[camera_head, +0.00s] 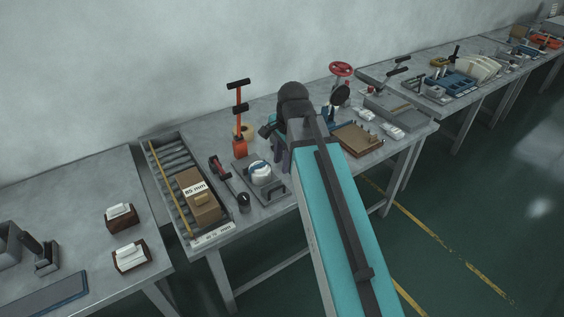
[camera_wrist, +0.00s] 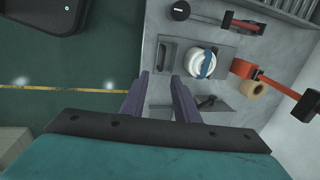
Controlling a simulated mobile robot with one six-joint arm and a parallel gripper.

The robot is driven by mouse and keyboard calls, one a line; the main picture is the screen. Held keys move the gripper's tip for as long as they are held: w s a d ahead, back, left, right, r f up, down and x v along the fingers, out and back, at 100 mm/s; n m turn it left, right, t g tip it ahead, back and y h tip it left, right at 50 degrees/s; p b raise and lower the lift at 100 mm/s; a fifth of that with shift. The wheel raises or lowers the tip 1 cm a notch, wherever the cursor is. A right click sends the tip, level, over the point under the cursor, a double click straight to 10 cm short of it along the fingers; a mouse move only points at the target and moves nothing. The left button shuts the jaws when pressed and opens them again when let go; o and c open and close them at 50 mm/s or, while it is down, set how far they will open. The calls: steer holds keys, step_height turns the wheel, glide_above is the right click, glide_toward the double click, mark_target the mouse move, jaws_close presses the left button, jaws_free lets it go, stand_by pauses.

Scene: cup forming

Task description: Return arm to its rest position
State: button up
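My gripper shows in the wrist view (camera_wrist: 160,86) as two purple-grey fingers held apart, with nothing between them. The fingers point toward the table edge beside a grey plate (camera_wrist: 171,83). A white round piece with a blue band (camera_wrist: 208,63) sits on that plate, right of the fingers and apart from them. In the head view my teal arm reaches out over the middle table, and my gripper is mostly hidden behind the dark wrist. The same white piece (camera_head: 260,169) shows left of the wrist there.
An orange upright tool (camera_head: 240,146) and a tan roll (camera_wrist: 254,88) stand near the plate. A roller tray (camera_head: 160,177) holds a cardboard box (camera_head: 199,205) on the left. A brown tray (camera_head: 357,139) and a red handwheel (camera_head: 341,68) are right of my wrist. The green floor in front is open.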

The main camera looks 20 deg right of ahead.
stand_by(0.4)
steer(key=s+a+f+g+b, duration=0.15)
steer(key=s+f, duration=0.25)
steer(key=f, duration=0.6)
steer(key=s+f+n+g, duration=0.15)
steer(key=s+f, duration=0.25)
steer(key=f, duration=0.5)
steer(key=s+a+f+m+g+b, duration=0.15)
steer(key=s+f, duration=0.35)
steer(key=f, duration=0.5)
steer(key=s+d+f+n+g, duration=0.1)
steer(key=s+f+n+g, duration=0.2)
steer(key=s+f+n, duration=1.1)
steer(key=s+f, duration=0.8)
steer(key=shift+f+n+h+b, duration=0.3)
steer(key=shift+f, duration=0.1)
